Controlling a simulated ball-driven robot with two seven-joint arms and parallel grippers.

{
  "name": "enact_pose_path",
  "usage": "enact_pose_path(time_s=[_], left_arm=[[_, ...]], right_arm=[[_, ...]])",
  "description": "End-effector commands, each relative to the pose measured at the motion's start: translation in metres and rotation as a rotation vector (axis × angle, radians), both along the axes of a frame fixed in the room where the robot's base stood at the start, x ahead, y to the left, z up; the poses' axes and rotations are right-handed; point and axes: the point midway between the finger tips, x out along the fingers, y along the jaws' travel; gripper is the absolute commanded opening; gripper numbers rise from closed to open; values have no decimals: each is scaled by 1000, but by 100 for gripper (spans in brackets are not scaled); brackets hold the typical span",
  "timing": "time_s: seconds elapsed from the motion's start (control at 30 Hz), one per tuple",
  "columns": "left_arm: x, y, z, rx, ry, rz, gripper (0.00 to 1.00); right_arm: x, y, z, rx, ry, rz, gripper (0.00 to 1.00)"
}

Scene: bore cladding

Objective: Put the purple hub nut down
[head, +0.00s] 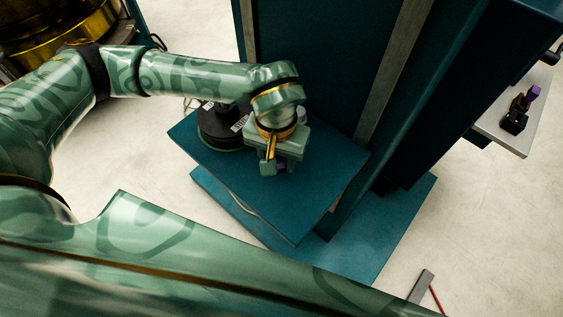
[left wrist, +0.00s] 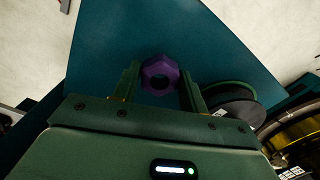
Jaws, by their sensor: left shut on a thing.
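The purple hub nut (left wrist: 160,74) sits between the fingers of my left gripper (left wrist: 162,84) in the left wrist view. It is a dark purple ring with flat sides and a round hole. In the head view my left gripper (head: 276,166) points down over the teal shelf (head: 320,185), and a bit of the purple nut (head: 282,162) shows at its fingers. The gripper is shut on the nut. I cannot tell whether the nut touches the shelf. My right gripper is not in view.
A black round object (head: 215,128) with a green rim stands on the shelf just left of my gripper. A tall teal frame (head: 310,60) rises behind. A pale side table (head: 520,130) at the right holds a black and purple item (head: 518,115). The shelf's front right is clear.

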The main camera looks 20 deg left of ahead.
Motion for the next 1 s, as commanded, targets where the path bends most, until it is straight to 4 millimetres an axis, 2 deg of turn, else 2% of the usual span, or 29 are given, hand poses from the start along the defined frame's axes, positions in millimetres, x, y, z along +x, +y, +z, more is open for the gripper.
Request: enact_pose_path(time_s=[0.27, 0.43, 0.83, 0.87, 0.9, 1.0], left_arm=[[18, -3, -24, 1, 2, 2, 30], [16, -3, -49, -1, 4, -1, 30], [17, -3, -55, 0, 0, -2, 30], [16, -3, -54, 0, 0, -2, 51], [16, -3, -54, 0, 0, -2, 62], [16, -3, -54, 0, 0, -2, 65]], right_arm=[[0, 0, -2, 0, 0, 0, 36], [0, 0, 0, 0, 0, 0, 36], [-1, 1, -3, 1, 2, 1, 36], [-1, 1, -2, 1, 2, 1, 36], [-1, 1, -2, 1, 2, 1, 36], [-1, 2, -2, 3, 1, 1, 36]])
